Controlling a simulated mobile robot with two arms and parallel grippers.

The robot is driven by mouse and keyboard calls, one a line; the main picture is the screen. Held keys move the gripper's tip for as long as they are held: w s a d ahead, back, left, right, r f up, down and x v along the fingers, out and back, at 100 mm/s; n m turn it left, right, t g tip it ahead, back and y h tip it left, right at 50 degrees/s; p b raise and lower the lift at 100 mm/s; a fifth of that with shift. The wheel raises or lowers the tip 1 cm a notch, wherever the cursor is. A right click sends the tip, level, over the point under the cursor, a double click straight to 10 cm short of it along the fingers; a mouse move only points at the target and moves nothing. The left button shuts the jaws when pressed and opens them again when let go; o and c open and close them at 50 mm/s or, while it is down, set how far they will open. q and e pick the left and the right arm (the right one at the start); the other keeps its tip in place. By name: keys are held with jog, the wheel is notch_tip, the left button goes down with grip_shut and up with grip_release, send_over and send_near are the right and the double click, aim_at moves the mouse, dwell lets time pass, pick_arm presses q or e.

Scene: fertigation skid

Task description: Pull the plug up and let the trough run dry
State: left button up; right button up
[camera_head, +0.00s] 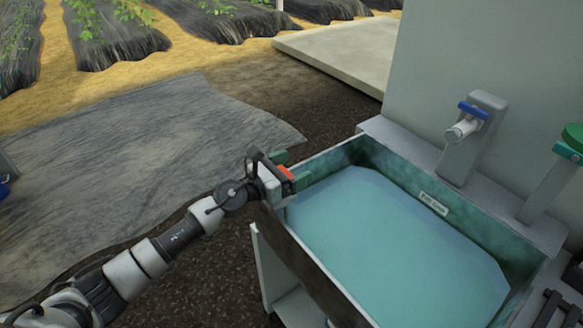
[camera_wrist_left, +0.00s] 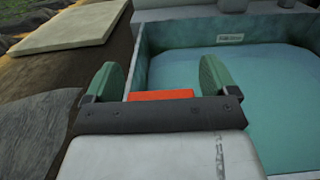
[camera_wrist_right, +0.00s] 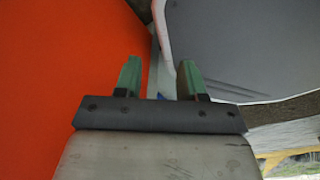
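The trough (camera_head: 299,250) is a greenish-walled basin holding blue-green water (camera_head: 390,245). I cannot make out a plug in any view; the water is cloudy. My left gripper (camera_head: 290,172) is at the trough's left corner, by its rim. In the left wrist view its green fingers (camera_wrist_left: 160,78) are wide apart with nothing gripped between the tips. A red-orange piece (camera_wrist_left: 160,95) shows at the finger bases; I cannot tell if it belongs to the gripper. My right gripper (camera_wrist_right: 160,72) shows only in its own wrist view, with fingers apart and empty.
A tap with a blue handle (camera_head: 474,110) stands on the trough's back ledge. A small label (camera_head: 433,203) is on the inner back wall. A green-topped fitting (camera_head: 572,137) is at right. A large orange surface (camera_wrist_right: 70,70) lies close left of my right gripper. Grey sheeting covers ground at left.

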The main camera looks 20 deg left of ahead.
pick_arm(q)
jog(key=c, duration=1.2)
jog(key=shift+o, duration=0.2)
notch_tip(320, 180, up, 5)
jog(key=p, duration=0.4)
jog(key=shift+f, duration=0.15)
jog(key=o, duration=1.3)
jog(key=b+v, duration=0.2)
jog(key=v, duration=0.8)
jog(key=shift+s+a+b, duration=0.3)
